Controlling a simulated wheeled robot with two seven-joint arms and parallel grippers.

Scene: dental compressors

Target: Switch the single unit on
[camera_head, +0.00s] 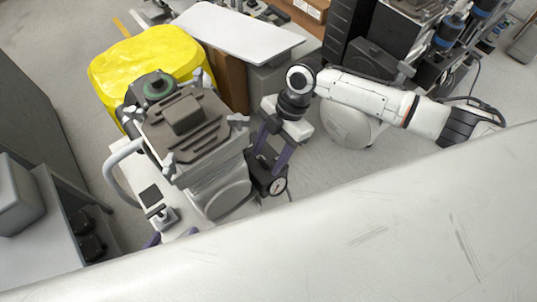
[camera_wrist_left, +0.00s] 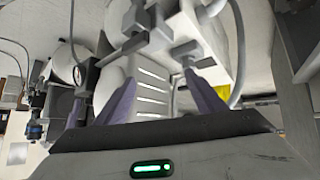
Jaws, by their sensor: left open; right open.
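The compressor unit (camera_head: 215,175), with a white body and a dark ribbed top, stands left of centre in the head view. A dark round knob with a green ring (camera_head: 158,86) is at its far end, and a small dark-faced box (camera_head: 150,195) is at its near left. A round gauge (camera_head: 277,186) is at its right. My right gripper (camera_head: 266,165) is open, fingers pointing down beside the unit near the gauge.
A yellow covered object (camera_head: 140,60) stands behind the unit. A white board (camera_head: 240,32) lies on a grey box behind it. A dark machine with blue-topped parts (camera_head: 400,30) is at the back right. A grey bench (camera_head: 60,235) stands at the left. Some floor is clear.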

